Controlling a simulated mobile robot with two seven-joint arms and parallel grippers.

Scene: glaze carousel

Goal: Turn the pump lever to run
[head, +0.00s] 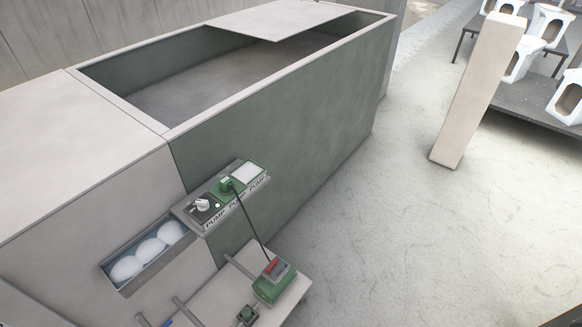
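A grey panel (212,217) marked PUMP is fixed to the front of the large tank. A white lever-like knob (203,204) sits on a black plate at its left end; its setting is too small to read. Right of it are a green plug (227,185) and a pale square in a green frame (249,173). A black cable runs from the plug to a green box (273,285) with a red handle (271,267) on a low ledge. I cannot tell which part is the pump lever. Neither of my grippers is in view.
The open green-walled tank (270,130) stands behind the panel. A recess (109,267) with several white round things is to its left. Pipes and a small green fitting (247,315) lie below. A pale post (478,95) stands right; floor between is clear.

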